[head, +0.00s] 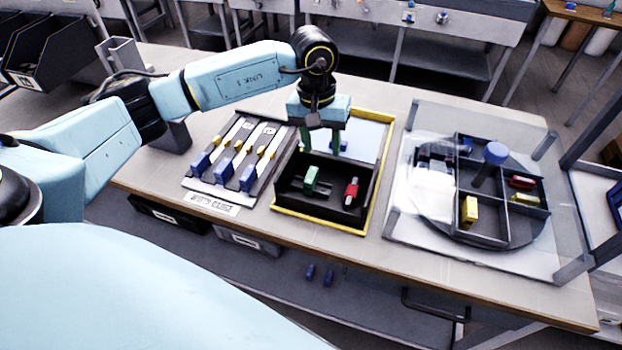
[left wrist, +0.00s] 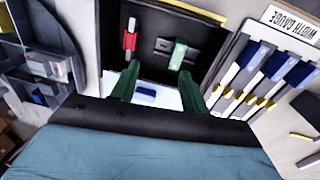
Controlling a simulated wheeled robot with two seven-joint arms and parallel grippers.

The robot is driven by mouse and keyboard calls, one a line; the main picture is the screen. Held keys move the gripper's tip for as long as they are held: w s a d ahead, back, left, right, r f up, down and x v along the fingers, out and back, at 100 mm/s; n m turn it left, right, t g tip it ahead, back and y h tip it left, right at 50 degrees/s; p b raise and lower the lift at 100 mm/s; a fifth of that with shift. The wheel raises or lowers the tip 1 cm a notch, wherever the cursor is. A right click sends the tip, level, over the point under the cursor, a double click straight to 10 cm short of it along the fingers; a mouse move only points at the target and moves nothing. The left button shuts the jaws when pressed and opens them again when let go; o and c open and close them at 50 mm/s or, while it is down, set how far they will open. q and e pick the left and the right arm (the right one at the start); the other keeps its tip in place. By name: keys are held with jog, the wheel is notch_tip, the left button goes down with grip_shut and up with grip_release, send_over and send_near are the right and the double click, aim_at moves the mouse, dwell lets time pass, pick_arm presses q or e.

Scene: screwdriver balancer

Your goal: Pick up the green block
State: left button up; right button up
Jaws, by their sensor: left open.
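The green block (head: 311,177) stands in the black tray (head: 322,219), left of a red block (head: 351,190). In the left wrist view the green block (left wrist: 178,56) lies beyond the right fingertip, and the red block (left wrist: 129,40) lies beyond the left one. My left gripper (head: 322,142) points down over the rear part of the tray, behind and above the green block. Its green fingers are apart in the left wrist view (left wrist: 157,88), with no block held between them. My right gripper is not in view.
A rack of blue-ended gauges (head: 228,165) stands left of the tray. On the right, a round divided tray (head: 480,240) with coloured blocks and a blue knob (head: 495,153) sits under a clear cover with posts. The tray has a raised yellow rim (head: 384,160).

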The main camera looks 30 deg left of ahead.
pick_arm(q)
jog(key=a+y, duration=0.1)
jog(key=a, duration=0.2)
send_over(311, 174)
jog(key=f, duration=0.6)
jog(key=shift+s+d+f, duration=0.1)
jog(key=shift+s+f, duration=0.05)
jog(key=shift+s, duration=0.1)
jog(key=shift+w+f, duration=0.2)
jog(key=shift+f, duration=3.05)
grip_shut()
